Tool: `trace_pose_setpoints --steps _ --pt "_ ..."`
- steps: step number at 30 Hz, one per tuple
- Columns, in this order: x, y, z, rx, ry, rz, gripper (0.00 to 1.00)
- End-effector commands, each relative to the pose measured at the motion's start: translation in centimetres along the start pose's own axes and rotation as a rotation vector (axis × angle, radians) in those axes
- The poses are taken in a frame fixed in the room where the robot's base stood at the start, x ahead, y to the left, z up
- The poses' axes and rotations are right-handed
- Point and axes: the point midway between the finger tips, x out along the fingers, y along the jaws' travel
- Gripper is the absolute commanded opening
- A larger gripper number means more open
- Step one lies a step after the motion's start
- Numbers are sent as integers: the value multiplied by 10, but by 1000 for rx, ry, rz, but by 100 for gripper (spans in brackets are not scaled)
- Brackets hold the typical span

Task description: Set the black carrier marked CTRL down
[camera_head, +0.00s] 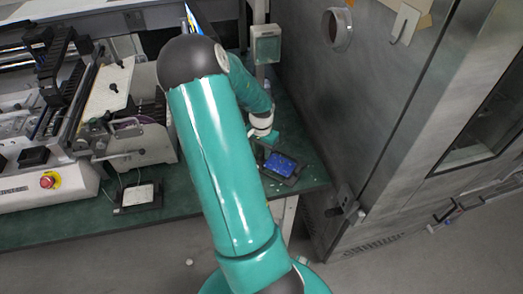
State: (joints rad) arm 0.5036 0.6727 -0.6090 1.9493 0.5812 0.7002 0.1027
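A small black carrier (292,180) with a blue top is at the right end of the green bench, near its front edge. No CTRL marking can be read on it at this size. My gripper (267,146) is at the carrier's back left edge, pointing down, and overlaps it in the picture. The fingers are too small and partly hidden, so I cannot tell whether they are shut on the carrier. I also cannot tell whether the carrier rests on the bench or hangs just above it.
A second black carrier (153,204) with a pale top lies at the bench's left front. A machine with a red button (47,181) fills the left. A metal cabinet (345,110) stands close on the right. The green bench top (188,196) is clear between the carriers, partly behind my arm.

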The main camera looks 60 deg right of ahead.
Motion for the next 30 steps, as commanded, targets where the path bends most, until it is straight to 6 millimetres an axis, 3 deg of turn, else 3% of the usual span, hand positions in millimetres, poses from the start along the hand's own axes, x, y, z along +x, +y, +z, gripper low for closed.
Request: trace_pose_setpoints --steps 8,21,30 --pt "-19 -1 0 -3 3 -3 34" --pt "-107 -1 0 -2 3 -3 34" --pt "-124 0 0 0 -1 0 34"
